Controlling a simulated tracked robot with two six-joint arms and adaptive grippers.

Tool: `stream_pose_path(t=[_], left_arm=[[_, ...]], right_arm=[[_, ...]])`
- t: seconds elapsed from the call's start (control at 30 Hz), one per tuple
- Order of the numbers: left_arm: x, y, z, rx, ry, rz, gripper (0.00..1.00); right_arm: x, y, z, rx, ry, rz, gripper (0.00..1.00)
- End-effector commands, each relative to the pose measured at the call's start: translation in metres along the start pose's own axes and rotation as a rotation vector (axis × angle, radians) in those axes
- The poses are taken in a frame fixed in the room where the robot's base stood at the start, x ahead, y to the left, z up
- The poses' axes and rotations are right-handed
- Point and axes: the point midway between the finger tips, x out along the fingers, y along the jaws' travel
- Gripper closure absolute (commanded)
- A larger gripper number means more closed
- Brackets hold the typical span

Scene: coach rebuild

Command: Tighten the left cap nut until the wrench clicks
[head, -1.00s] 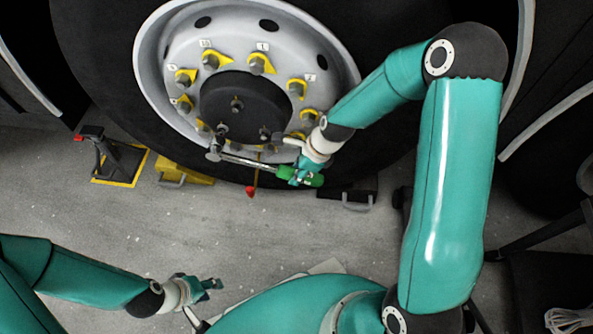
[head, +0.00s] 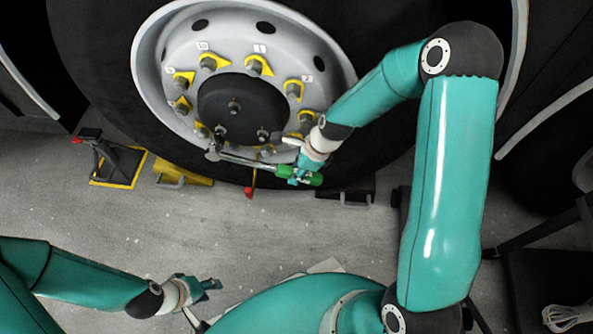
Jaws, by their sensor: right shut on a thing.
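The wheel hub (head: 275,103) has a dark centre with three cap nuts: an upper one (head: 235,107), a lower right one (head: 263,135) and the left cap nut (head: 221,131). The wrench (head: 245,161) has a silver shaft and a green handle. Its head is at the left cap nut, and the shaft runs right and slightly down. Whether the socket is fully seated is too small to tell. My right gripper (head: 299,174) is shut on the green handle. My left gripper (head: 211,286) is open and empty, low over the floor, well away from the wheel.
Several wheel nuts with yellow pointers ring the hub. A red-tipped thing (head: 249,191) hangs below the wrench. The floor between is clear.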

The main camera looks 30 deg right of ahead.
Motion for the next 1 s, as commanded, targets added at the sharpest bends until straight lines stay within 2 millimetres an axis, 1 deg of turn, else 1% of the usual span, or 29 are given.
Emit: stream_pose_path(t=[1.0], left_arm=[[-0.006,0.002,0.000,0.000,0.000,0.000,0.60]], right_arm=[[-0.001,-0.021,0.001,0.000,-0.001,-0.002,1.00]])
